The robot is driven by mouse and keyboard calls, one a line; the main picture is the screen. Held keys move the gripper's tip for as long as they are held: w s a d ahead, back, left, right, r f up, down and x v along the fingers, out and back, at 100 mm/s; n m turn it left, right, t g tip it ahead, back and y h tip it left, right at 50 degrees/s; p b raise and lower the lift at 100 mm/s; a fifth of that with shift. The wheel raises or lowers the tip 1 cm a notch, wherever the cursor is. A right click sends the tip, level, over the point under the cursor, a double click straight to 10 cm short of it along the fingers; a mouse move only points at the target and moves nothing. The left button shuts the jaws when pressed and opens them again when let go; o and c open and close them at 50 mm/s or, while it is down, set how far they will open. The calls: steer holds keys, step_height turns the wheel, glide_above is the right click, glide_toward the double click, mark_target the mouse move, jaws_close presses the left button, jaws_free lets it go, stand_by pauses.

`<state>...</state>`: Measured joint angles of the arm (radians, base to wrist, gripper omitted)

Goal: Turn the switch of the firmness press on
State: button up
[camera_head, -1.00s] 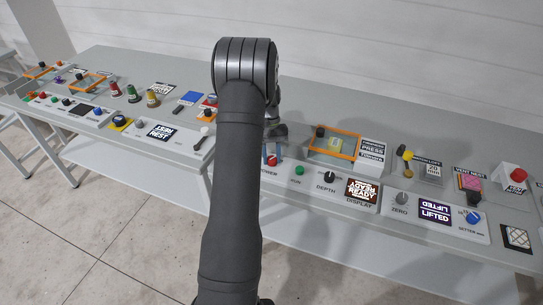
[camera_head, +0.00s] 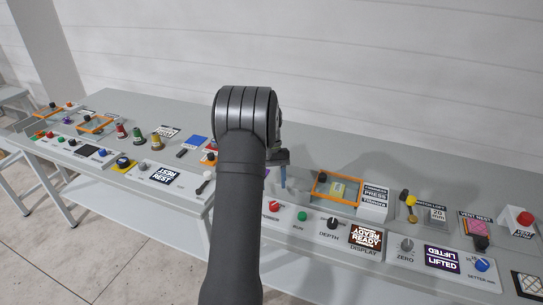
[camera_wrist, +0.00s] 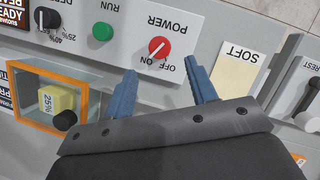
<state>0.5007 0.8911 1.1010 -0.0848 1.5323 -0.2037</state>
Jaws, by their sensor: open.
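The firmness press has a red POWER switch (camera_head: 274,206) on its grey front panel. In the wrist view the red switch (camera_wrist: 158,47) carries a white line running from upper right to lower left. OFF and ON labels lie just below it; I cannot tell for certain which one the line marks. My gripper (camera_wrist: 161,71) is open and empty, its blue fingers spread on either side of the label area, with the switch beyond their tips. In the head view my gripper (camera_head: 283,186) hangs above and behind the switch, apart from it.
A green RUN button (camera_wrist: 103,27) and black DEPTH knob (camera_wrist: 49,19) sit beside the switch. An orange frame (camera_wrist: 86,110) holds a yellow block (camera_wrist: 57,99). A SOFT card (camera_wrist: 238,72) lies on the other side. The press display (camera_head: 366,237) is lit.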

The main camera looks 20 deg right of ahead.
mark_target(273, 204)
steer(key=v, duration=1)
steer(key=x, duration=1.7)
steer(key=shift+s+f, duration=0.1)
steer(key=shift+f, duration=0.05)
steer(key=v, duration=1.8)
steer(key=x, duration=1.7)
steer(key=shift+s+a+f, duration=0.1)
steer(key=shift+s+f, duration=0.05)
steer(key=shift+f, duration=0.1)
steer(key=shift+f+n, duration=0.2)
steer(key=shift+n, duration=0.2)
steer(key=n+h, duration=0.2)
steer(key=n, duration=0.2)
steer(key=shift+a, duration=0.2)
steer(key=n+h, duration=0.1)
steer(key=n, duration=0.2)
steer(key=n+t+h, duration=0.1)
steer(key=n, duration=0.3)
steer(key=shift+s+a, duration=0.1)
